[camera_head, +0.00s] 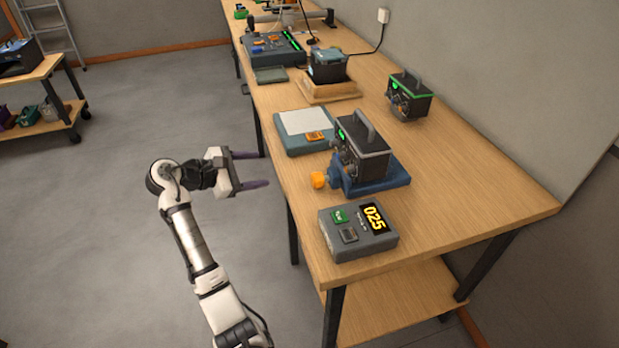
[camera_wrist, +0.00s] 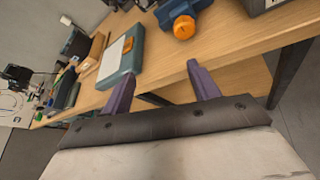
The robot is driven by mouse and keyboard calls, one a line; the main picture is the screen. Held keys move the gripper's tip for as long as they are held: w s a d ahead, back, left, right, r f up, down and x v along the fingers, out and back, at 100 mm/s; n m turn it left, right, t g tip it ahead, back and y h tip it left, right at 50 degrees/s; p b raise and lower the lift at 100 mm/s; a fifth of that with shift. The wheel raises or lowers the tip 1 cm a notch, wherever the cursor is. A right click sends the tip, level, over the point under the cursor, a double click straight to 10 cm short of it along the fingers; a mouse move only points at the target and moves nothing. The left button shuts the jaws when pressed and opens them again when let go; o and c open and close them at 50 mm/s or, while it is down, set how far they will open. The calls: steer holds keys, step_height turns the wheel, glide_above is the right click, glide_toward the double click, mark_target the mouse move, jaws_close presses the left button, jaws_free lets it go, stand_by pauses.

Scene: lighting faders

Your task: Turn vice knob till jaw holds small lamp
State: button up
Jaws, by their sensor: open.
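The vice (camera_head: 397,181) has a blue base and stands near the front edge of the workbench. Its orange knob (camera_head: 319,180) points toward my gripper, and it also shows at the top of the wrist view (camera_wrist: 184,27). A small black lamp (camera_head: 362,148) with a handle and a green mark sits on the vice. I cannot tell whether the jaw touches it. My gripper (camera_head: 262,170) is open and empty, with purple fingers, beyond the bench's front edge. It is to the left of the knob and apart from it. The fingers also show in the wrist view (camera_wrist: 159,83).
A grey box (camera_head: 377,243) with a display reading 025 and a green button stands in front of the vice. A teal tray (camera_head: 294,150) with paper lies behind it. Another lamp (camera_head: 409,104) stands near the wall. The wooden bench top (camera_head: 470,190) is clear at right.

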mark_target(313, 182)
steer(key=w+d+f+p, duration=0.1)
steer(key=d+f, duration=0.1)
steer(key=d, duration=0.2)
steer(key=w+d+f+g+p, duration=0.1)
steer(key=d+f, duration=0.1)
steer(key=d, duration=0.3)
steer(key=w+d+f+g+h+p, duration=0.1)
steer(key=d+f, duration=0.1)
steer(key=d, duration=0.3)
steer(key=shift+w+f+p, duration=0.2)
steer(key=shift+f+p, duration=0.05)
steer(key=shift+p, duration=0.1)
steer(key=shift+c, duration=0.4)
steer(key=c, duration=0.9)
steer(key=shift+s+m+t, duration=0.1)
steer(key=shift+m+t, duration=0.5)
steer(key=shift+m, duration=0.5)
steer(key=o, duration=1)
steer(key=shift+s+f, duration=0.1)
